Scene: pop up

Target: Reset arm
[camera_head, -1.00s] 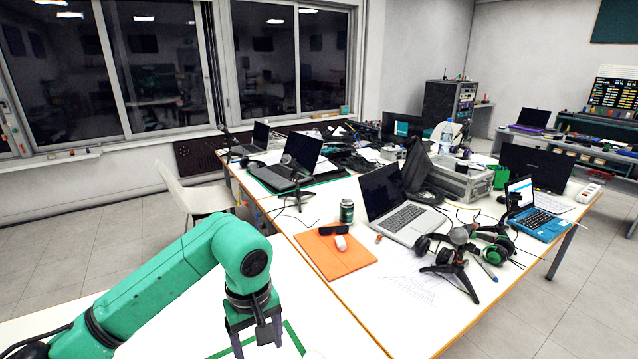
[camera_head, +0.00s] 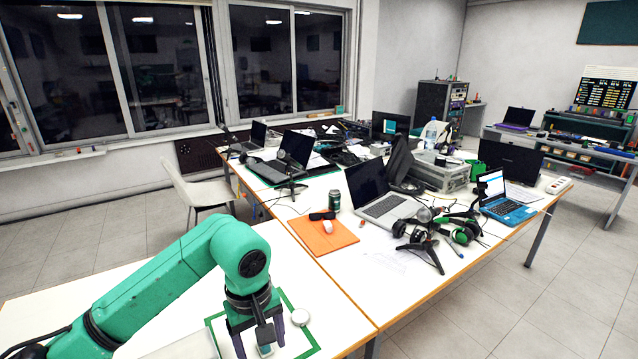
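My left arm (camera_head: 165,290) is green and comes in from the left over the near white table (camera_head: 60,315). Its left gripper (camera_head: 258,338) points down over a green square outline (camera_head: 309,342) on the table, with its fingers apart. A small pale and teal thing (camera_head: 265,350) shows below and between the fingers; I cannot tell whether it touches them. My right arm and gripper are not in view.
A white chair (camera_head: 197,190) stands behind. The near table's left part is clear.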

